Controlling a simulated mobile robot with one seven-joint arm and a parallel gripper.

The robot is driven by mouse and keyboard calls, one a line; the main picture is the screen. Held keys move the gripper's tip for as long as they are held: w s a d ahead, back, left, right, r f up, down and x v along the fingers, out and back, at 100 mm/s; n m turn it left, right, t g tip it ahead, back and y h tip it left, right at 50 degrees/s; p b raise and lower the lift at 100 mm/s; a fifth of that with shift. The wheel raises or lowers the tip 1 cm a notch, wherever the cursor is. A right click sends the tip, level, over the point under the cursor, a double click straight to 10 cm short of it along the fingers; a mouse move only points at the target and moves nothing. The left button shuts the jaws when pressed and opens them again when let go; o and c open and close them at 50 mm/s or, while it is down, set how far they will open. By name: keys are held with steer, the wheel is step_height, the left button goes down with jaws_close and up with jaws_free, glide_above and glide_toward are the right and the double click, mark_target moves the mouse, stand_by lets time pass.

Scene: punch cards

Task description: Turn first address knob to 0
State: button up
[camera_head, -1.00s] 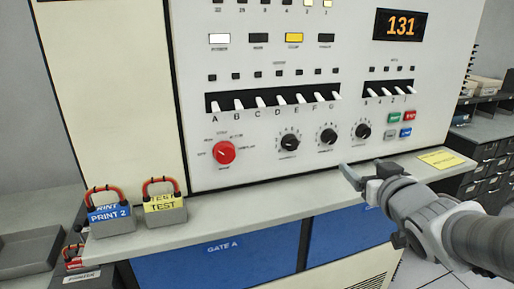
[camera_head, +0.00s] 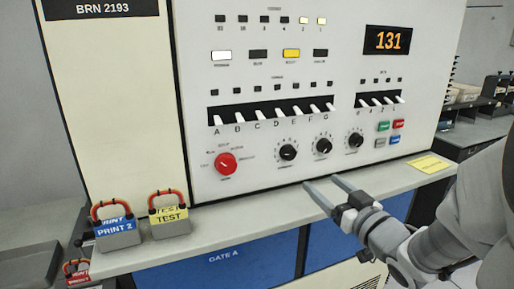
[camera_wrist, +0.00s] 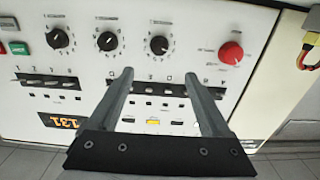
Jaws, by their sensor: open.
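Three black address knobs sit in a row on the white panel: the left one (camera_head: 287,152), the middle one (camera_head: 323,147) and the right one (camera_head: 354,140). Their labels are too small to read. My gripper (camera_head: 323,183) is open and empty in front of the panel, lower in the picture than the knobs. The wrist view shows the panel upside down. There, the knob nearest the red one (camera_wrist: 158,45) lies just beyond the gap between my open fingertips (camera_wrist: 158,75), and nothing is between the fingers.
A red selector knob (camera_head: 226,164) is left of the black knobs. White toggle switches (camera_head: 277,116) line up above them. Small coloured buttons (camera_head: 398,124) are at the right. The grey ledge (camera_head: 250,211) below carries two padlock-like blocks, PRINT 2 (camera_head: 115,231) and TEST (camera_head: 170,226).

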mark_target(290, 156)
steer(key=p+x, duration=0.4)
steer(key=x, duration=1.1)
steer(key=shift+w+f, duration=0.1)
jaws_close()
